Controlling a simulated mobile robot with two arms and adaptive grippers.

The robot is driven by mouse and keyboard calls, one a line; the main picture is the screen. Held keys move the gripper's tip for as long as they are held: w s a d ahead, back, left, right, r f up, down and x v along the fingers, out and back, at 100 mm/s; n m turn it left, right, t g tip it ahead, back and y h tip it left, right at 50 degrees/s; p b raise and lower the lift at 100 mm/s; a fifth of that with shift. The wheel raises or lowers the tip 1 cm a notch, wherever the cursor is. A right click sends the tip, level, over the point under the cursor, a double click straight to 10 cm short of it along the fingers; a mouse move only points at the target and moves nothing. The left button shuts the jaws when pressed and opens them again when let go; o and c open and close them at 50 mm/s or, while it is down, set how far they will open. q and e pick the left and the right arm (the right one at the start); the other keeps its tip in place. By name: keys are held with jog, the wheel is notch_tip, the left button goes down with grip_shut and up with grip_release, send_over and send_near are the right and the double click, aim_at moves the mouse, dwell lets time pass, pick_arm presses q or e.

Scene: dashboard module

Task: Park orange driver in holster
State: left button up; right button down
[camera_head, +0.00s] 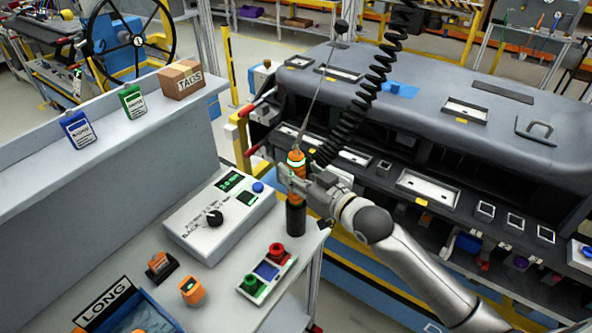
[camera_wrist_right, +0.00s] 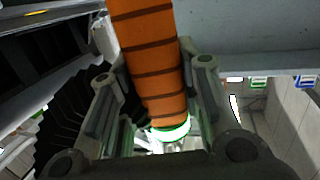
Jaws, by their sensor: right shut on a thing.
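The orange driver (camera_head: 296,161) is upright, with dark bands and a glowing green-white ring near its top. A cable runs up from its top end. My right gripper (camera_head: 300,184) is shut around the driver's body, coming from the right. A black cylindrical holster (camera_head: 296,219) stands at the table's right corner, directly below the driver. The driver's lower end meets the holster's top in the picture; how deep it sits I cannot tell. In the right wrist view the orange body (camera_wrist_right: 152,62) stands between the two fingers (camera_wrist_right: 155,85). My left gripper is not in view.
A control box with a knob (camera_head: 218,214) and a red-green button box (camera_head: 267,272) stand left of the holster. Orange parts (camera_head: 192,290) lie nearer. A black coiled cord (camera_head: 376,75) hangs behind. The dashboard module (camera_head: 440,75) fills the right.

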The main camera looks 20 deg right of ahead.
jog(key=shift+f, duration=0.2)
dwell(0.6)
